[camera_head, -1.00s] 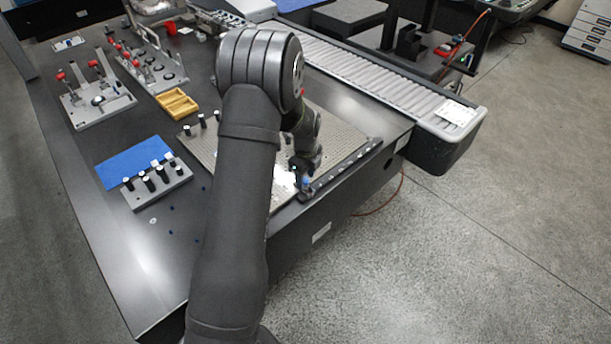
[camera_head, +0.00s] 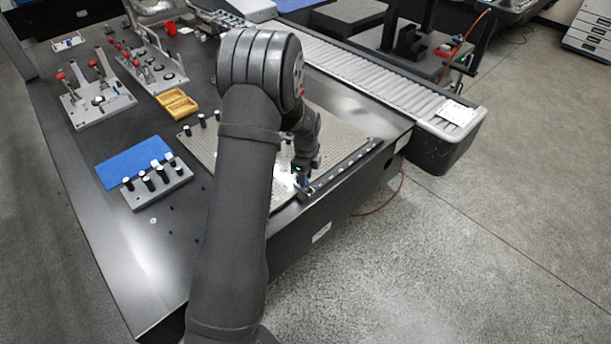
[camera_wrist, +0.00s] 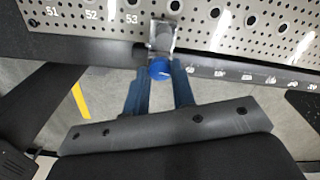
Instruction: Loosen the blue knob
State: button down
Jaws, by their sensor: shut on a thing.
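The blue knob (camera_wrist: 160,69) shows in the wrist view at the edge of the perforated plate, below a small metal bracket. My gripper (camera_wrist: 160,74) has its two blue fingers on either side of the knob, shut on it. In the head view my gripper (camera_head: 303,178) is at the plate's front right edge, and my arm and wrist hide most of the knob there.
The perforated plate (camera_head: 340,133) has a dark rail (camera_head: 345,165) along its edge. A block with several black pins (camera_head: 158,186), a blue mat (camera_head: 130,163) and a yellow box (camera_head: 178,103) lie to the left. A roller conveyor (camera_head: 370,75) runs behind.

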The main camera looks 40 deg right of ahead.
jog(key=n, duration=0.4)
jog(key=shift+n, duration=2)
jog(key=c, duration=1.2)
grip_release()
jog(key=shift+w+r, duration=0.1)
jog(key=shift+w, duration=0.05)
